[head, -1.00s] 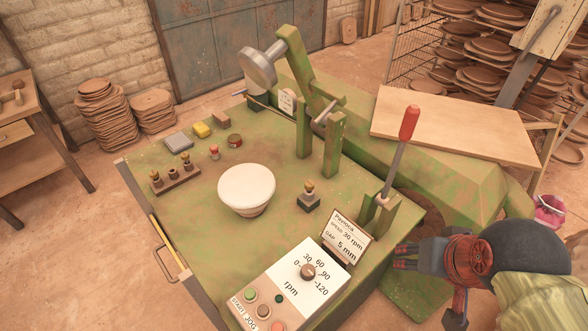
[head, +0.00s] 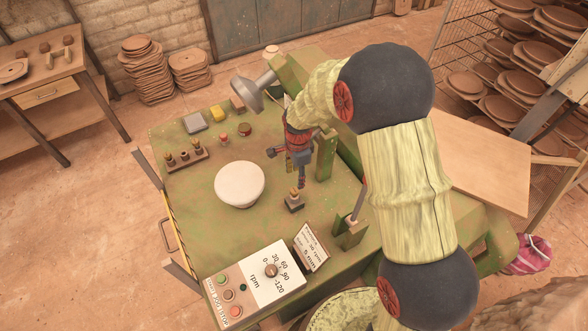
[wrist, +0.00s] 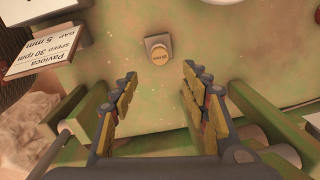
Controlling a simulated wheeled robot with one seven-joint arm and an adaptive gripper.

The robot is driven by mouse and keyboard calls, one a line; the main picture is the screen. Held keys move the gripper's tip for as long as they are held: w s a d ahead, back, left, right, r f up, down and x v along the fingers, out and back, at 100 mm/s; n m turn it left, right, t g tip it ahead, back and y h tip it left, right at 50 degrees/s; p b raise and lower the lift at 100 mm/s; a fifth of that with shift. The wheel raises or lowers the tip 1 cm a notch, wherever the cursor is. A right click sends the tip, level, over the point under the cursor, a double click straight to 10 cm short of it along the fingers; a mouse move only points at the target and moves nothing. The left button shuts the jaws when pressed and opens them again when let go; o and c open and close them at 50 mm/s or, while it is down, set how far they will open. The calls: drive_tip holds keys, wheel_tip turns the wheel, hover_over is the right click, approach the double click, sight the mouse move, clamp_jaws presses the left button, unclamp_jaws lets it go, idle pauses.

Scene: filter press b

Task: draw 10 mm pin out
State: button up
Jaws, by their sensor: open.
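A brass-topped pin (head: 294,192) stands upright in a small grey block (head: 295,204) on the green press table, right of the white bowl. In the wrist view the pin's round top (wrist: 159,53) faces me, with small lettering too fine to read surely. My gripper (head: 287,168) is open and empty, pointing down above and just behind the block. In the wrist view its two fingers (wrist: 160,72) are spread wide, with the pin centred between and beyond their tips, not touching. More brass-topped pins sit in a wooden rack (head: 186,159) at the table's left.
The white bowl (head: 239,184) stands left of the block. Green uprights (head: 325,155) of the press rise close to my gripper. A lever (head: 357,203), a sign (head: 311,246) and a control panel (head: 256,283) stand toward the front. Bare table surrounds the block.

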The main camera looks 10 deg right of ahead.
sight(294, 190)
drive_tip(key=f, duration=0.1)
drive_tip(key=f+m, duration=0.1)
drive_tip(key=f, duration=0.1)
drive_tip(key=shift+w+a+f+p, duration=0.1)
drive_tip(key=shift+w+a+p, duration=0.05)
drive_tip(key=shift+a+p, duration=0.25)
wheel_tip(294, 190, down, 7)
drive_tip(key=shift+f, duration=0.2)
drive_tip(key=c, duration=0.3)
clamp_jaws()
